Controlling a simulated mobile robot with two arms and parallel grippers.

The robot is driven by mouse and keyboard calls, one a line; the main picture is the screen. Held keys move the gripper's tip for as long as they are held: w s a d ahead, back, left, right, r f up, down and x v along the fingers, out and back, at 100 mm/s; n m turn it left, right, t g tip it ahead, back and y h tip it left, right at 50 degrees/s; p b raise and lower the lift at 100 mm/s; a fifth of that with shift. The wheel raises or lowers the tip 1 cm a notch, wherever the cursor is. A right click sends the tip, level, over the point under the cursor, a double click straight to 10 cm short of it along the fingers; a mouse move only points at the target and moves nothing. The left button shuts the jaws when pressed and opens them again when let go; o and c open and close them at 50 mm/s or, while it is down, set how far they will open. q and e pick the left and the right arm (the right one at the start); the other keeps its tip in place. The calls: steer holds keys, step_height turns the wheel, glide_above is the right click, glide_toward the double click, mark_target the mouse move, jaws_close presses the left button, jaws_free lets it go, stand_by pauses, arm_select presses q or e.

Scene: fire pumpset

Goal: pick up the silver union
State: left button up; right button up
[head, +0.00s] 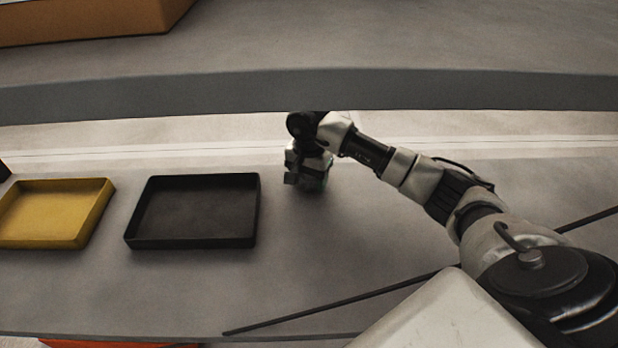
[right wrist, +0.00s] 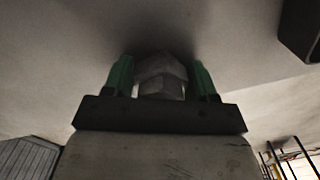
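The silver union (right wrist: 161,76) shows in the right wrist view as a grey faceted metal piece against the grey shelf surface. My right gripper (right wrist: 162,80) has its two green-lined fingers on either side of it. Narrow gaps seem to show between the union and both fingers, so the gripper looks open around it. In the head view my right gripper (head: 311,181) points down at the shelf, right of the black tray. The union cannot be made out there, hidden by the gripper. My left gripper is not in view.
A black tray (head: 131,238) and a yellow tray (head: 98,208) stand on the lower shelf (head: 200,290), both empty. An upper shelf edge (head: 300,90) crosses above and behind my right gripper. An orange box (head: 90,22) sits on the upper shelf. The shelf around my gripper is clear.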

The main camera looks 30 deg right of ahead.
steer(key=c, duration=0.7)
steer(key=shift+c, duration=0.4)
steer(key=shift+r, duration=0.15)
